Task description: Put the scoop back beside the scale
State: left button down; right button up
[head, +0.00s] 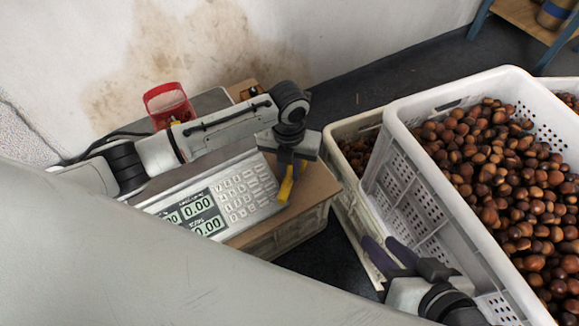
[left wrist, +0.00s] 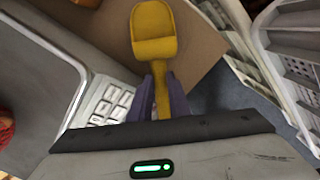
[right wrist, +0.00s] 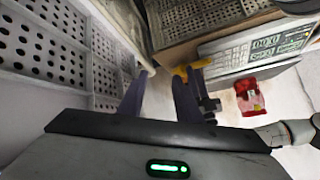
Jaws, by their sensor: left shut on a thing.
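My left gripper (head: 288,163) is shut on the handle of the yellow scoop (head: 286,190). In the left wrist view the scoop (left wrist: 153,35) points away from the fingers (left wrist: 162,92), its bowl over the brown board. I cannot tell whether it touches the board. The scale (head: 218,203), with a lit display and keypad, lies just left of the scoop. My right gripper (head: 386,246) is empty beside the white crate, its fingers apart in the right wrist view (right wrist: 158,98). The scoop (right wrist: 193,69) shows there beyond the fingers.
The brown board (head: 311,187) tops a crate and has bare room right of the scale. A white crate (head: 408,205) full of chestnuts stands at the right, with another crate (head: 347,126) beside it. A red holder (head: 168,104) stands behind the scale.

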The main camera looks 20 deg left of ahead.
pick_arm(q)
jog(key=c, duration=1.7)
grip_release()
jog(key=shift+o, duration=0.2)
